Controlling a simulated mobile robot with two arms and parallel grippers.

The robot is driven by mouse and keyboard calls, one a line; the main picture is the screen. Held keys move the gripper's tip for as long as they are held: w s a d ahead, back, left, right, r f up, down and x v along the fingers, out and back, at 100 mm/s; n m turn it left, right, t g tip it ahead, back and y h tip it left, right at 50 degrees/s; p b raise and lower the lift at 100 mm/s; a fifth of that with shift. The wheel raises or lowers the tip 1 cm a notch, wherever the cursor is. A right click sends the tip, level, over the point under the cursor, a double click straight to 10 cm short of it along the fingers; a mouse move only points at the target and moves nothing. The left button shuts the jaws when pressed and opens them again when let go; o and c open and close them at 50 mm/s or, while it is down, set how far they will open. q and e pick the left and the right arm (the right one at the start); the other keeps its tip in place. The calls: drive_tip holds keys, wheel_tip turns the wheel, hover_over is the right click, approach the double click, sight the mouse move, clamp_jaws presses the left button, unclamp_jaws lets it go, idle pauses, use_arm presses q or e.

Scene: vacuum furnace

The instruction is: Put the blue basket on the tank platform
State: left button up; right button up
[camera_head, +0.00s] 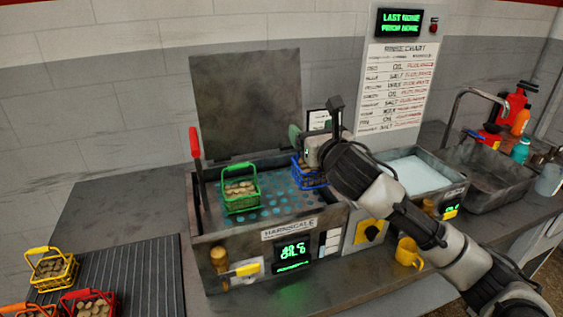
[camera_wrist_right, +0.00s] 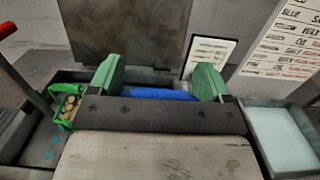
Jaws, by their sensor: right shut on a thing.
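The blue basket (camera_head: 308,178) is at the right end of the tank platform (camera_head: 272,208), a perforated plate inside the Harringale tank. My right gripper (camera_head: 306,148) is above the basket and shut on its handle. In the right wrist view a blue bar (camera_wrist_right: 160,94) shows between the green fingertips of this gripper (camera_wrist_right: 157,82). The gripper and wrist hide part of the basket, and I cannot tell whether its bottom touches the platform. My left gripper is in neither view.
A green basket (camera_head: 240,190) with brown pieces stands on the platform's left part. The raised lid (camera_head: 246,100) is behind, and a red-tipped lever (camera_head: 195,145) is at the left. A pale liquid bath (camera_head: 412,172) lies right. Yellow (camera_head: 52,268) and red (camera_head: 88,303) baskets are lower left.

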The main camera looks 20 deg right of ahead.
sight(312, 182)
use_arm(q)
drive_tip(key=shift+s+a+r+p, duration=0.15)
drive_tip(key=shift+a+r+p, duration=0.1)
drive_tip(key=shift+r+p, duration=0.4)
use_arm(e)
drive_tip(key=w+a+f, duration=0.2)
drive_tip(key=w+f, duration=0.6)
drive_tip(key=shift+a+f, duration=0.2)
drive_tip(key=shift+f, duration=0.2)
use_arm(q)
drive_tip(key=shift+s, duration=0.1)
use_arm(e)
drive_tip(key=shift+s, duration=0.1)
drive_tip(key=o, duration=1.6)
drive_tip(key=shift+f, duration=0.2)
drive_tip(key=shift+c, duration=0.2)
use_arm(q)
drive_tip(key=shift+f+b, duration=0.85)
drive_tip(key=shift+b, duration=0.1)
use_arm(e)
drive_tip(key=s, duration=1.2)
drive_tip(key=shift+d+r, duration=0.15)
drive_tip(key=shift+d, duration=0.05)
